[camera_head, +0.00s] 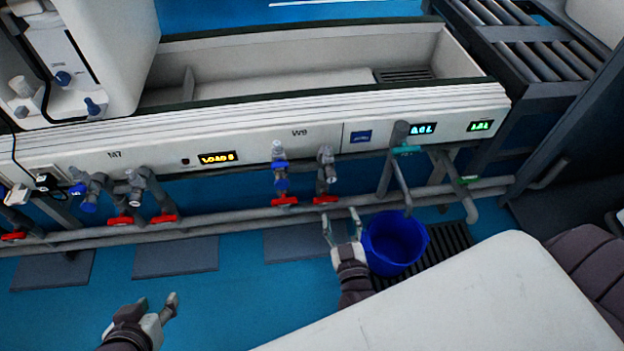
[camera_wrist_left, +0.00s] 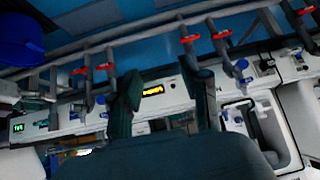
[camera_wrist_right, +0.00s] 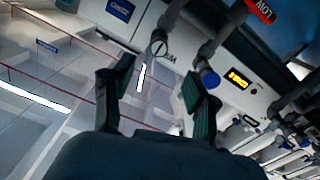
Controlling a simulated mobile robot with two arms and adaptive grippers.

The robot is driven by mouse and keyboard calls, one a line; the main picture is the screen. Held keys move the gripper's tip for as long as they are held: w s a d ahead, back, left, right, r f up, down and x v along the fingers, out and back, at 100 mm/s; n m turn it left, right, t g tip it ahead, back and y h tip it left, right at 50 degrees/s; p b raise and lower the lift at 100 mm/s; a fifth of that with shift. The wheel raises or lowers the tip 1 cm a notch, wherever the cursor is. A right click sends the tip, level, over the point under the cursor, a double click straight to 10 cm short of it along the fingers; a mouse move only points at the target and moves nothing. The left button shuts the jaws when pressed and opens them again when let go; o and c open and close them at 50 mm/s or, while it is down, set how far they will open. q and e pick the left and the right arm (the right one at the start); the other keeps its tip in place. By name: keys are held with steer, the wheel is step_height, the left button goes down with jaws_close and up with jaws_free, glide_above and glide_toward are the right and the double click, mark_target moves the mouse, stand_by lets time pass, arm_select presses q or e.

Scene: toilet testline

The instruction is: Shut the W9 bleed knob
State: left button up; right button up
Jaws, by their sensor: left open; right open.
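The W9 label (camera_head: 299,133) is on the white panel front. Below it hang two valve fittings: one with blue parts (camera_head: 280,168) and a grey one (camera_head: 326,170), each above a red handle. I cannot tell which part is the bleed knob. My right gripper (camera_head: 342,228) is open and empty, below and right of these fittings. In the right wrist view, a round silver knob (camera_wrist_right: 158,46) and a blue knob (camera_wrist_right: 210,79) lie beyond the open fingers (camera_wrist_right: 158,92), touching neither finger. My left gripper (camera_head: 156,308) is open and empty at the lower left, away from W9.
A blue bucket (camera_head: 395,243) stands right of my right gripper. Grey pipes (camera_head: 230,228) run along below the panel. The W7 fittings (camera_head: 135,190) with red handles are to the left. A white surface (camera_head: 470,300) fills the lower right.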

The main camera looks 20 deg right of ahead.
mark_target(332, 181)
steer(key=b+x, duration=0.1)
steer(key=x, duration=0.5)
steer(key=shift+w+d, duration=0.1)
steer(key=b+x, duration=0.2)
steer(key=x, duration=0.4)
steer(key=shift+w, duration=0.15)
steer(key=shift+w+d, duration=0.15)
steer(key=shift+w, duration=0.2)
arm_select(q)
steer(key=w+d+r+t+h, duration=0.2)
steer(key=w+d+r+t, duration=0.2)
steer(key=w+r+t, duration=0.4)
step_height(332, 181, up, 3)
steer(key=shift+f, duration=0.1)
steer(key=shift+m, duration=0.3)
arm_select(e)
jaws_close()
arm_select(q)
steer(key=shift+s, duration=0.1)
